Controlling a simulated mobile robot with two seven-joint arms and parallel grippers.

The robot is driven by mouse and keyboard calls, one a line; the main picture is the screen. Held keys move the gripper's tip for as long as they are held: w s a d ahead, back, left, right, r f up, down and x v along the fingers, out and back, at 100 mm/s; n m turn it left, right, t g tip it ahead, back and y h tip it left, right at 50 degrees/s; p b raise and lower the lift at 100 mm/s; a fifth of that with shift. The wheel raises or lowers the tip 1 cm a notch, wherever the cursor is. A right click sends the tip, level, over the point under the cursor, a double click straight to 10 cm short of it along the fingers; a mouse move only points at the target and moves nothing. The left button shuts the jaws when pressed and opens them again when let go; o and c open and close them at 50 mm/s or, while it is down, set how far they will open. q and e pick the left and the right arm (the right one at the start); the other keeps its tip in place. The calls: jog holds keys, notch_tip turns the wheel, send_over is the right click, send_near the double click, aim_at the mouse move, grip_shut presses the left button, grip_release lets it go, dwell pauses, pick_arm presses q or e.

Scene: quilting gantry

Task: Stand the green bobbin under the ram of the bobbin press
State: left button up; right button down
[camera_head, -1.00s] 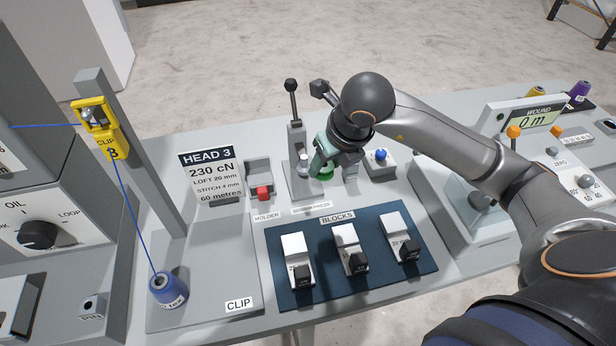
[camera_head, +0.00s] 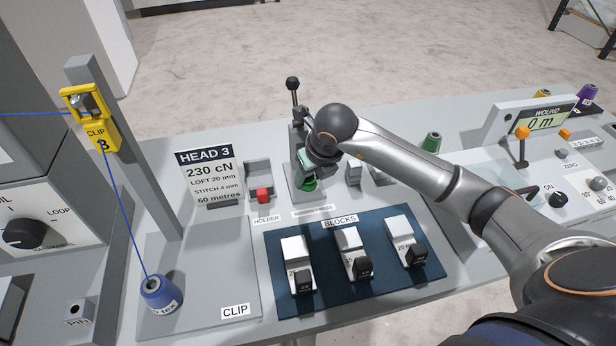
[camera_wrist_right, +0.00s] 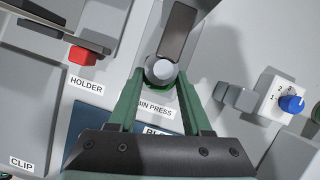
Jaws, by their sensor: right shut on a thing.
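The bobbin press (camera_head: 298,140) stands at the back of the bench, with a black-knobbed lever on top. Its grey ram shows as a round end in the right wrist view (camera_wrist_right: 162,70). My right gripper (camera_wrist_right: 162,82) is shut on the green bobbin (camera_head: 308,184), with its fingers on either side of the ram. In the right wrist view a thin green edge of the bobbin (camera_wrist_right: 157,88) shows by the ram's end; the rest is hidden. I cannot tell whether the bobbin touches the press base. My left gripper is not in view.
The holder with a red block (camera_head: 263,195) is left of the press. The blue blocks tray (camera_head: 280,300) lies in front. A blue-knobbed dial (camera_wrist_right: 290,104) is to the right. A green spool (camera_head: 431,141) stands farther right. A blue thread spool (camera_head: 160,294) stands at left.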

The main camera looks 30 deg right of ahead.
jog(key=shift+w+f, duration=0.3)
jog(key=shift+w, duration=0.25)
jog(key=shift+s+f+b, duration=0.1)
jog(key=shift+f+b, duration=0.2)
jog(key=shift+f, duration=0.15)
jog(key=shift+c, duration=1.7)
grip_release()
jog(key=shift+r, duration=0.2)
jog(key=v, duration=1.2)
